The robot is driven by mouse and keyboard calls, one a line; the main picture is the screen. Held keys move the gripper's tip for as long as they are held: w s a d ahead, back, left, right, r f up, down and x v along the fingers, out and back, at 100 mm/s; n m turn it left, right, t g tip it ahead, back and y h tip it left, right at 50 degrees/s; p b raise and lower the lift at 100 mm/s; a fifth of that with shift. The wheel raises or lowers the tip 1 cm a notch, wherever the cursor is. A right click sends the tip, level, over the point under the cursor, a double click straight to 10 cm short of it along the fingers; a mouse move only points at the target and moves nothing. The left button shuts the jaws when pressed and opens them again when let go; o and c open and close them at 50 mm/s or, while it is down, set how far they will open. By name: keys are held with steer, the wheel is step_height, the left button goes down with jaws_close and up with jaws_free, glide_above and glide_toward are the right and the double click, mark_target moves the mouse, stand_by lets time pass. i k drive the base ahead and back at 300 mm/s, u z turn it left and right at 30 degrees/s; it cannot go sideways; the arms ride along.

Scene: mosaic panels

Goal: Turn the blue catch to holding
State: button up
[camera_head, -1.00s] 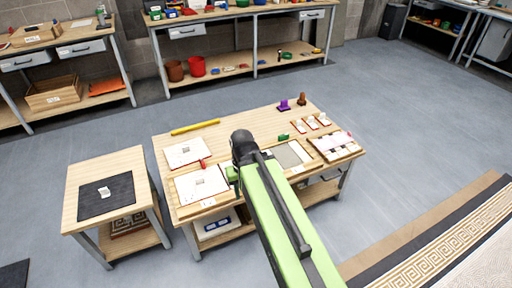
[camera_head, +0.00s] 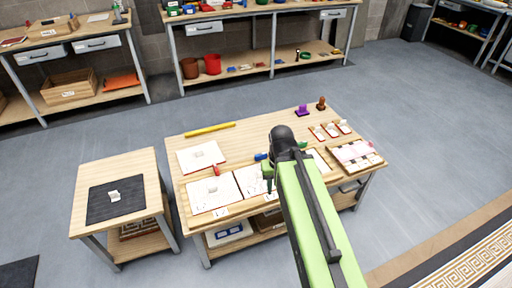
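The small blue catch (camera_head: 261,156) shows at the back edge of the middle white panel (camera_head: 247,178) on the wooden worktable (camera_head: 178,133). It is too small to tell which way it is turned. My gripper (camera_head: 269,187) points down over the right side of that panel, in front of and slightly right of the blue catch. They look apart. My green arm and its dark joint hide part of the table to the right. The fingers are too small to tell whether they are open or shut.
A red catch (camera_head: 216,170) stands behind the left panel (camera_head: 212,194), and a green catch (camera_head: 302,144) right of my arm. A yellow bar (camera_head: 210,129), a purple piece (camera_head: 301,110) and a brown piece (camera_head: 321,103) lie at the back. A side table (camera_head: 141,168) stands left.

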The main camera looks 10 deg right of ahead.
mark_target(261, 156)
steer(key=i, duration=0.75)
steer(key=u, duration=0.8)
steer(key=k, duration=0.15)
steer(key=u, duration=1.85)
steer(key=k, duration=0.7)
steer(key=z, duration=0.65)
steer(key=i, duration=1.05)
steer(key=u, duration=0.1)
